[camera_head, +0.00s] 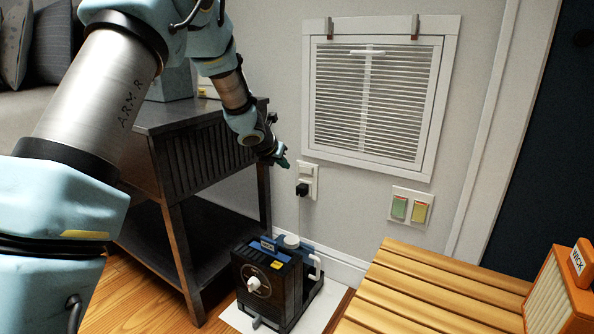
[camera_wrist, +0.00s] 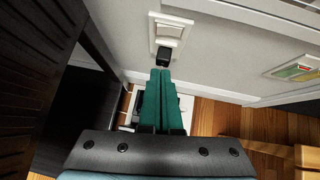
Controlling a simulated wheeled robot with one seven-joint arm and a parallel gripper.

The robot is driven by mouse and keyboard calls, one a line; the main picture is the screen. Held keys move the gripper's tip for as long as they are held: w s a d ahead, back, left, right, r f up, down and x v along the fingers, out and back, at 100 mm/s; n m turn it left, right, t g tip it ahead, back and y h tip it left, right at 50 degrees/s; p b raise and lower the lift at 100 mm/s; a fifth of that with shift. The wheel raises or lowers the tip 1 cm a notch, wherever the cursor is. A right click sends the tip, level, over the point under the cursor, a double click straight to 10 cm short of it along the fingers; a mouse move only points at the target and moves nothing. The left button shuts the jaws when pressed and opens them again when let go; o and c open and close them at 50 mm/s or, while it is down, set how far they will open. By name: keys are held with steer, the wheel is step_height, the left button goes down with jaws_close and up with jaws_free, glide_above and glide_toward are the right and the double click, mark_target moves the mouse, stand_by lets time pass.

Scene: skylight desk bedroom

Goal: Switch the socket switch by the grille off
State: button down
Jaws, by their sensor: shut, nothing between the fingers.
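The white socket plate (camera_head: 308,181) is on the wall below the left corner of the white grille (camera_head: 375,98). A black plug (camera_head: 302,189) sits in its lower part. In the wrist view the socket plate (camera_wrist: 170,30) shows a white rocker switch (camera_wrist: 169,28) above the black plug (camera_wrist: 164,56). Which way the rocker is tipped I cannot tell. My gripper (camera_wrist: 161,72) has its green fingers together and empty, with the tips just below the plug in that view. In the head view my gripper (camera_head: 283,162) is beside the plate, up and left of it.
A dark side table (camera_head: 185,165) stands close on the left. A black appliance (camera_head: 275,285) is on the floor below the socket. A wall plate with green and yellow switches (camera_head: 410,207) is to the right. A slatted wooden bench (camera_head: 430,295) fills the lower right.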

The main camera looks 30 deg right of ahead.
mark_target(302, 172)
steer(key=shift+w+d+r+p+x, duration=0.25)
steer(key=shift+p+x, duration=0.5)
steer(key=shift+x, duration=1.2)
steer(key=shift+w+d+r+p+x, duration=0.1)
steer(key=shift+d+r+p+x, duration=0.5)
steer(key=shift+x, duration=1.35)
steer(key=shift+w+a+r+p+x, duration=0.15)
steer(key=shift+p+x, duration=0.8)
steer(key=shift+x, duration=0.95)
steer(key=shift+d, duration=0.15)
steer(key=shift+w+r+p, duration=0.25)
steer(key=shift+w+p, duration=0.05)
steer(key=shift+p, duration=0.75)
steer(key=shift+s+d+f, duration=0.1)
steer(key=shift+d+f, duration=0.05)
steer(key=shift+f, duration=0.1)
steer(key=shift+s+f+b, duration=0.1)
steer(key=shift+b, duration=0.3)
